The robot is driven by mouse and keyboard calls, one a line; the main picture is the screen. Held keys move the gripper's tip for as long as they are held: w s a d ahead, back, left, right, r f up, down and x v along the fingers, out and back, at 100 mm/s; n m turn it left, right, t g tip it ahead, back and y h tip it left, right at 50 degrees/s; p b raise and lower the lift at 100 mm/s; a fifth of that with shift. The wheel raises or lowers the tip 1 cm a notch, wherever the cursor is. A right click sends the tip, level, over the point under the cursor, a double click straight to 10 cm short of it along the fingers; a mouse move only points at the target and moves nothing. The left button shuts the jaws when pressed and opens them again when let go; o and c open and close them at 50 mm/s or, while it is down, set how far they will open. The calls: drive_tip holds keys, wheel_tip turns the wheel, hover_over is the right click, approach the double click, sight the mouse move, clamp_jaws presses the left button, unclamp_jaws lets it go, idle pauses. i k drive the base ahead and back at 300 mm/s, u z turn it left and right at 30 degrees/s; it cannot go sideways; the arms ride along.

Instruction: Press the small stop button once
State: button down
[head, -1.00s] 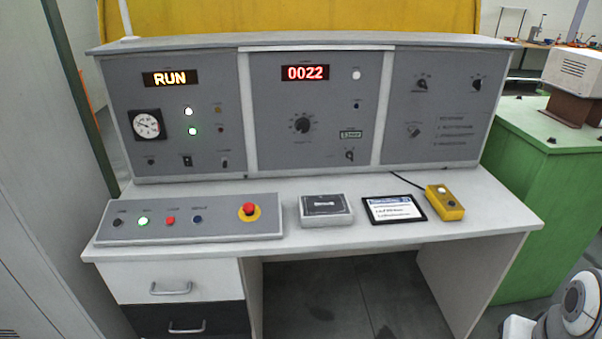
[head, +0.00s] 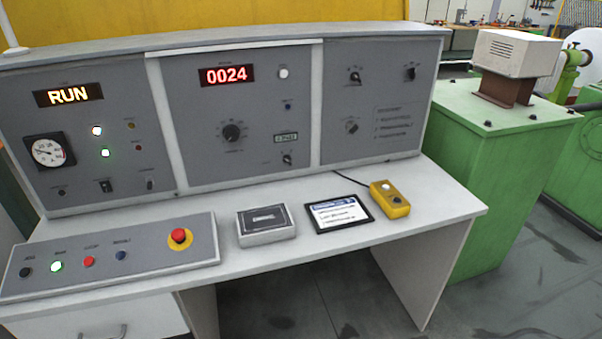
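The small red button (head: 89,261) sits on the low sloped button panel (head: 135,265) at the left front of the desk. It lies between a lit green button (head: 56,267) and a dark blue button (head: 121,256). A black button (head: 25,272) is at the panel's left end. A large red mushroom button on a yellow disc (head: 180,238) is at the panel's right end. The small labels above the buttons are too blurred to read surely. The display (head: 68,95) reads RUN and the red counter (head: 227,75) reads 0024. My gripper is not in view.
A grey box (head: 266,226), a tablet with text (head: 338,213) and a yellow box with buttons (head: 390,200) lie on the desk right of the panel. The upright console stands behind. A green machine housing (head: 500,180) is to the right. Open floor shows at the lower right.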

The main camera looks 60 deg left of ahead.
sight(88, 261)
drive_tip(key=z, duration=0.15)
drive_tip(key=k, duration=1.7)
drive_tip(key=u, duration=2.65)
drive_tip(key=i, duration=1)
drive_tip(key=u, duration=0.05)
